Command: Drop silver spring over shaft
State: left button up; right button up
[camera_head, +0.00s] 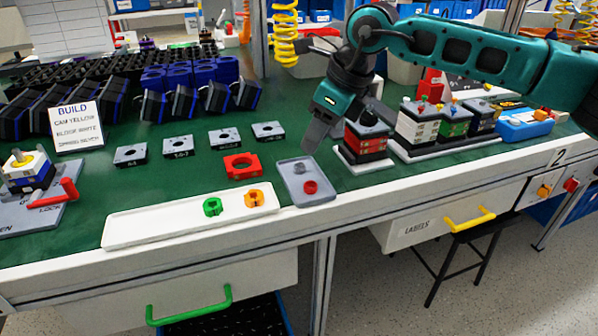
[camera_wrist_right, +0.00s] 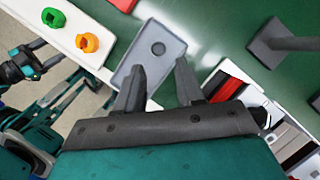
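The switch assembly (camera_head: 27,170) stands on a grey fixture (camera_head: 30,217) at the far left. It has a white block on top, with yellow and a short shaft (camera_head: 17,154) above it. I cannot clearly make out a silver spring there. My right gripper (camera_head: 352,140) is open and empty above and beside this tray, fingers apart (camera_wrist_right: 161,66).
A white tray (camera_head: 150,226) with a green cam (camera_head: 212,206) and an orange cam (camera_head: 254,198) lies along the front edge. A red block (camera_head: 242,166) and several dark plates lie behind. Stacked switches (camera_head: 416,122) stand right. A sign (camera_head: 76,126) stands at left.

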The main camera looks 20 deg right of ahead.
aim_at(304, 166)
jog(key=shift+b+x, duration=0.9)
jog(key=shift+x, duration=2.3)
jog(key=shift+a+r, duration=0.1)
jog(key=shift+a, duration=0.1)
grip_shut()
